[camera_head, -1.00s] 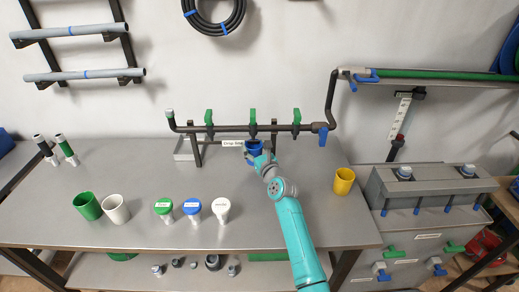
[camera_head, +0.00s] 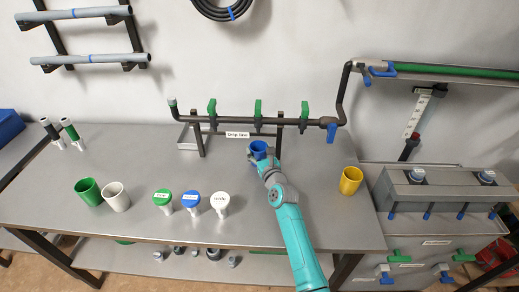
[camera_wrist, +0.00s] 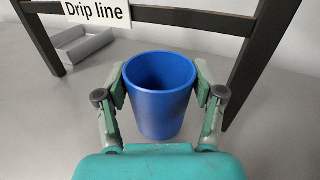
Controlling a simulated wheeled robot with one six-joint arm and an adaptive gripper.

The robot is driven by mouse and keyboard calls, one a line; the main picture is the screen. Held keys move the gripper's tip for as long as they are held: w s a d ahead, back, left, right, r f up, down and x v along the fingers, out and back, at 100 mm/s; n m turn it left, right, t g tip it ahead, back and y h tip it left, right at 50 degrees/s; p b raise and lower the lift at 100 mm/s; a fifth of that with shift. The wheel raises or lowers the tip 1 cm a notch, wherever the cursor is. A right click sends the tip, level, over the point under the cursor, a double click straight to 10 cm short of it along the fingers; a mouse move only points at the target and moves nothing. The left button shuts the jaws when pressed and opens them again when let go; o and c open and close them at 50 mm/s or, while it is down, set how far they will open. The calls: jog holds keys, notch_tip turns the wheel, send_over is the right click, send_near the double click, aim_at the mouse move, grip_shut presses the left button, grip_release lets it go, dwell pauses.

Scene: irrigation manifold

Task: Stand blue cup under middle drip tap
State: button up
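The blue cup (camera_head: 257,148) is upright in front of the drip line, below the middle green tap (camera_head: 258,108) in the head view. In the wrist view the cup (camera_wrist: 160,94) looks empty, with its open rim facing up. My gripper (camera_wrist: 160,88) has a finger on each side of the cup, with the pads against its wall. Whether the cup's base touches the bench is hard to tell. The tap outlets are not in the wrist view.
The drip line frame (camera_wrist: 170,16) stands just behind the cup. A yellow cup (camera_head: 351,181) is at the right, and green (camera_head: 88,192) and white (camera_head: 116,197) cups at the left. Three labelled capped pieces (camera_head: 191,202) stand near the front edge. The bench between is clear.

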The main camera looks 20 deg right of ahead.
jog(key=shift+o, duration=0.9)
jog(key=shift+r, duration=0.1)
jog(key=shift+s, duration=0.15)
jog(key=s, duration=0.7)
jog(key=s+d, duration=0.1)
jog(key=s, duration=0.3)
jog(key=shift+s, duration=0.35)
